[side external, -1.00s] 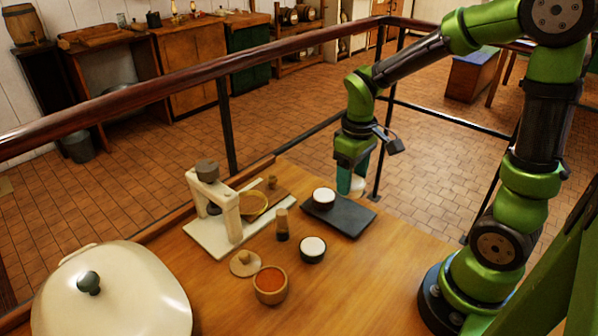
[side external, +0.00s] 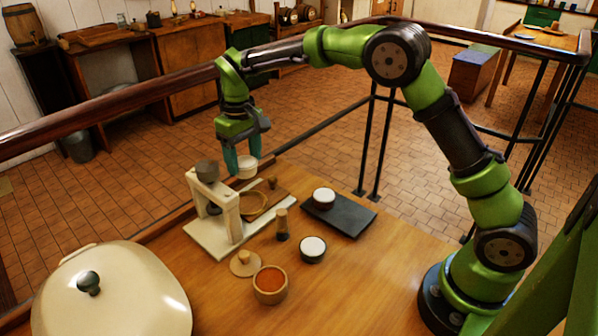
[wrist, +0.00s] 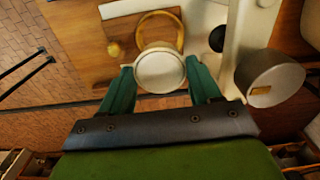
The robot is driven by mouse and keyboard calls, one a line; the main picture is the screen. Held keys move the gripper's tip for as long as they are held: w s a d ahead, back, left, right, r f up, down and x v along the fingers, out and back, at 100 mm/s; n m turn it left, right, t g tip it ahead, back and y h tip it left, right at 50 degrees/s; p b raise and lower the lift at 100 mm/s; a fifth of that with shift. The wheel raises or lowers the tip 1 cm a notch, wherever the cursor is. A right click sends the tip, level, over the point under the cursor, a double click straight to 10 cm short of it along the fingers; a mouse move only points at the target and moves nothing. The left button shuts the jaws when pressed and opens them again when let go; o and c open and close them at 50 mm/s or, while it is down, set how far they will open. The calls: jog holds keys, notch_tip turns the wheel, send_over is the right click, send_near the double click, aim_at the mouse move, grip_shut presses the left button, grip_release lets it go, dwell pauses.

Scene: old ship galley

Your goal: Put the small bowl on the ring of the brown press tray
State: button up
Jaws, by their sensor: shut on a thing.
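My gripper (side external: 240,164) is shut on a small white bowl (side external: 247,168) and holds it in the air above the far side of the press. In the wrist view the bowl (wrist: 160,72) sits between the green fingers. The brown press tray (side external: 274,191) lies on the white press base (side external: 209,238), with a small knob at one end. Its ring (side external: 252,203) shows below and in front of the bowl. In the wrist view the ring (wrist: 176,26) is partly hidden behind the bowl, which is offset from it toward the gripper.
The white press arch (side external: 230,210) with its dark round top weight (side external: 208,170) stands close left of my gripper. A dark board (side external: 350,217) with a white-topped cup (side external: 324,197) lies right. A wooden shaker, a dark cup, a lid and a red-filled pot stand in front.

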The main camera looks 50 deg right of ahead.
notch_tip(320, 180, down, 10)
jog(key=shift+r, duration=0.25)
dwell(0.4)
jog(key=o, duration=1.1)
jog(key=shift+f, duration=0.15)
